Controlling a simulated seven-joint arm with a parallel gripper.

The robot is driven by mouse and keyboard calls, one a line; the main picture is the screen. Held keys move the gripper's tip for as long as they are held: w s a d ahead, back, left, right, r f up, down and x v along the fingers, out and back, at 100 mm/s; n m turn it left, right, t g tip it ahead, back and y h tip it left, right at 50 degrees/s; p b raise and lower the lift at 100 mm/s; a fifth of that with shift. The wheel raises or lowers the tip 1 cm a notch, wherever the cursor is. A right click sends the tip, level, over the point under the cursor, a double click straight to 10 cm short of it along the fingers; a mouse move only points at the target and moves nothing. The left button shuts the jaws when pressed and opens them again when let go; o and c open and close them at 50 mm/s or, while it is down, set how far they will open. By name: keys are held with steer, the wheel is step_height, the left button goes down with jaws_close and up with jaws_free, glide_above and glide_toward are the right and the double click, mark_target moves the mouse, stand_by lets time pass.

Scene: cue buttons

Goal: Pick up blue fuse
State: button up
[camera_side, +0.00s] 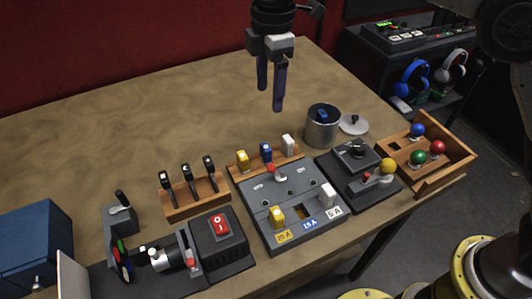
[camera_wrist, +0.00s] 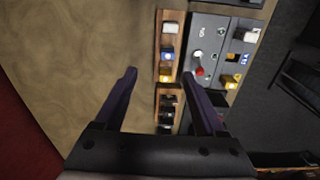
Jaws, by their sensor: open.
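A blue fuse (camera_side: 266,152) stands in a wooden rack between a yellow fuse (camera_side: 242,160) and a white fuse (camera_side: 288,145). It also shows in the wrist view (camera_wrist: 168,54). A second blue piece (camera_side: 322,115) shows inside the grey metal pot (camera_side: 321,134); I cannot tell for sure whether it is a fuse. My gripper (camera_side: 271,98) is open and empty, pointing down, well above the table and the rack. In the wrist view the rack lies beyond and between my fingers (camera_wrist: 160,72).
The grey fuse panel (camera_side: 296,222) in front holds a yellow and a white fuse; its blue-labelled place is empty. A joystick box (camera_side: 357,175) and a wooden tray (camera_side: 446,163) with coloured balls stand right. A rack of black-handled switches (camera_side: 194,200) stands left. The table behind is clear.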

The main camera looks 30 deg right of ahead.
mark_target(266, 147)
steer(key=f, duration=0.3)
steer(key=a+f, duration=0.1)
steer(key=f, duration=0.3)
steer(key=s+f, duration=0.1)
steer(key=f, duration=0.2)
steer(key=shift+a+f, duration=0.2)
steer(key=shift+s+f, duration=0.2)
steer(key=shift+f, duration=2.35)
jaws_close()
